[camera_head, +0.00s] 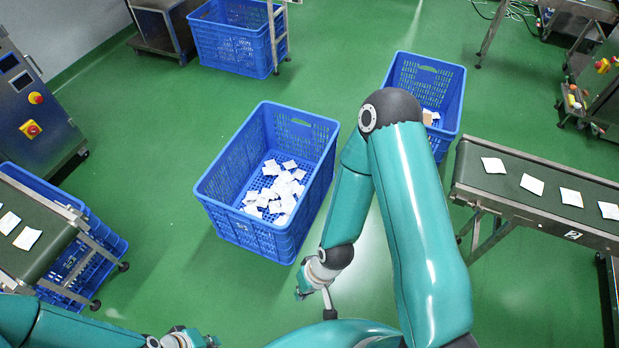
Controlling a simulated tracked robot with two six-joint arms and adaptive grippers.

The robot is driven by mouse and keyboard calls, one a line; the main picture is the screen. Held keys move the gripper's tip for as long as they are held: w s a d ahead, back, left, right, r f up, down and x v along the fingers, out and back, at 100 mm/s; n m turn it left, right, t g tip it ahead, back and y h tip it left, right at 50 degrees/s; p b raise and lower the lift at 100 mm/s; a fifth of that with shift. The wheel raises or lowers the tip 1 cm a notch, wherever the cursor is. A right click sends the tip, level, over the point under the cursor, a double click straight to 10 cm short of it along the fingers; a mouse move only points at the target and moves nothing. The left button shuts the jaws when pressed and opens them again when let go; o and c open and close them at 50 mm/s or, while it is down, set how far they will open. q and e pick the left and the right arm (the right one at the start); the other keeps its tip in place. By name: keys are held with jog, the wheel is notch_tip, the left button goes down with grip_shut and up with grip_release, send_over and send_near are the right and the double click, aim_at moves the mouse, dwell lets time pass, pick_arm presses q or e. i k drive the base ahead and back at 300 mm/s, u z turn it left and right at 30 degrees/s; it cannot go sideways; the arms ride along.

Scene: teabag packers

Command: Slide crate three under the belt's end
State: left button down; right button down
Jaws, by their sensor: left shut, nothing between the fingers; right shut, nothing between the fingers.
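Several blue crates show, and I can read no number on any of them, so I cannot tell which is crate three. A large blue crate (213,213) with white teabags in it stands on the floor in the middle. Another blue crate (450,110) stands behind my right arm, which hides part of it. The right conveyor belt (545,187) carries teabags, and its end faces the middle. My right gripper (303,285) is shut and empty, just in front of the middle crate. My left gripper (195,339) is shut and empty at the bottom edge, partly cut off.
The left conveyor belt (45,255) has a blue crate (105,235) under its end. A further blue crate (235,45) stands at the back by a machine frame. A control cabinet (30,110) stands at the left. Green floor is clear around the middle crate.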

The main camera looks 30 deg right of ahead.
aim_at(272, 215)
jog(key=z, duration=0.15)
jog(key=i, duration=0.95)
jog(key=u, duration=0.1)
